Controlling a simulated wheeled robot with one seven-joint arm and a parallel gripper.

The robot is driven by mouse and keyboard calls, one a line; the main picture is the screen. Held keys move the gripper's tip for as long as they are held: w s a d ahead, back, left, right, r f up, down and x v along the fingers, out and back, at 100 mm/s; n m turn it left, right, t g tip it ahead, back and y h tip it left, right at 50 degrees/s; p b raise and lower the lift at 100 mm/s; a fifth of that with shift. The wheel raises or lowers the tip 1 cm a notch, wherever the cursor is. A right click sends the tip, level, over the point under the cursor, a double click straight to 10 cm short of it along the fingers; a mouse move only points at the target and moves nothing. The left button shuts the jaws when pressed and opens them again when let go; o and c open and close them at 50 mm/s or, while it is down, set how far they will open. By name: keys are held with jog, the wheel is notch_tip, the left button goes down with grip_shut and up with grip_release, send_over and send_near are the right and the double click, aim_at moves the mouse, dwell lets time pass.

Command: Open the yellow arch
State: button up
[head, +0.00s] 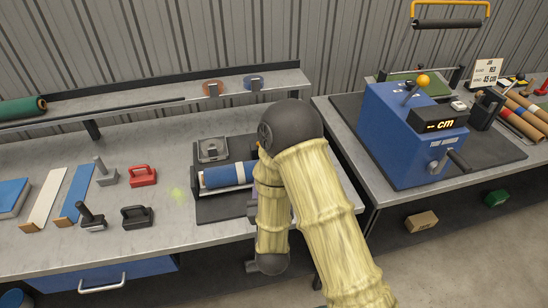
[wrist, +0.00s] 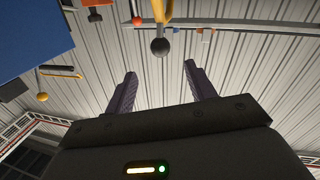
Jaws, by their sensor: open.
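In the head view, the yellow arch (head: 450,5) stands at the top right above the back of the right bench. A dark roller (head: 448,24) hangs across between its legs, and its top is near the picture's edge. In the wrist view, a yellow bar (wrist: 165,12) with a dark round knob (wrist: 160,46) shows beyond my fingers; I cannot tell whether it belongs to the arch. My gripper (wrist: 160,82) is open, with nothing between its fingers. In the head view my arm hides most of the gripper.
A blue machine (head: 395,140) with a display and crank stands on the right bench. Its blue side seems to show at left in the wrist view (wrist: 35,35). The left bench holds a blue roll (head: 225,176), several hand tools and strips. A shelf (head: 180,95) runs along the wall.

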jog(key=w, duration=0.9)
jog(key=w+a+b, duration=0.1)
jog(key=w, duration=0.3)
jog(key=shift+w+a, duration=0.1)
jog(key=shift+w, duration=0.3)
